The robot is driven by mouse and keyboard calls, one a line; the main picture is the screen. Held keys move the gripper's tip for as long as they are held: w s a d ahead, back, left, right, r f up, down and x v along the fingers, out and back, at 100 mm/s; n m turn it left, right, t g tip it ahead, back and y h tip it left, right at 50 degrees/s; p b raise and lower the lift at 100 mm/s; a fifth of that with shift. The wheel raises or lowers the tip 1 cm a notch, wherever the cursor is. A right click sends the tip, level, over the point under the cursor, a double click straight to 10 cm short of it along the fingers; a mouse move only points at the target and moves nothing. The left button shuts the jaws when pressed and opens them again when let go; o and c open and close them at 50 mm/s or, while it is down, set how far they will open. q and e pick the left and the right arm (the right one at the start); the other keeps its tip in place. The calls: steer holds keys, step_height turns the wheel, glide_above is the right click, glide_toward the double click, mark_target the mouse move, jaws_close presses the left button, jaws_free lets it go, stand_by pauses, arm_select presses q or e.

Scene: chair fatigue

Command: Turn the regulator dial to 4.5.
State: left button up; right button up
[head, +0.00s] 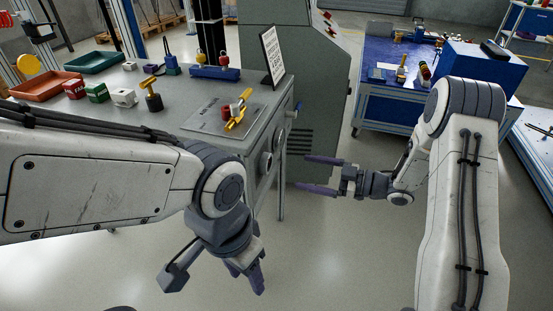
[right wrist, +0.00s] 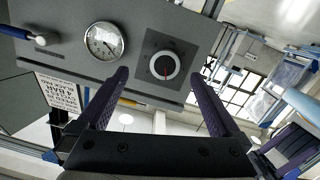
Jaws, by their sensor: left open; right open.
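The regulator dial (right wrist: 165,66) is a round knob with a pale rim, a dark centre and a red mark, on a dark square plate in the right wrist view. Its scale numbers are too small to read. In the head view the dial (head: 266,162) is on the bench's front panel. My right gripper (head: 312,175) is open and empty, its fingers pointing at the panel, apart from the dial. In the right wrist view the dial appears between and beyond the fingertips. My left gripper (head: 247,278) is open and empty, low in front of the bench.
A round gauge (right wrist: 105,41) and a blue lever with a pale ball (right wrist: 40,39) are beside the dial on the panel. A printed sign (head: 271,56) stands on the grey bench (head: 180,125). A blue workbench (head: 385,112) stands at right. The floor between is clear.

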mark_target(270, 165)
steer(key=shift+g+y, duration=0.3)
steer(key=shift+y, duration=0.3)
steer(key=x, duration=0.3)
steer(key=b+x, duration=0.1)
steer(key=x, duration=0.2)
steer(key=s+x, duration=0.1)
steer(key=x, duration=0.2)
steer(key=shift+a+r, duration=0.25)
steer(key=shift+c, duration=0.3)
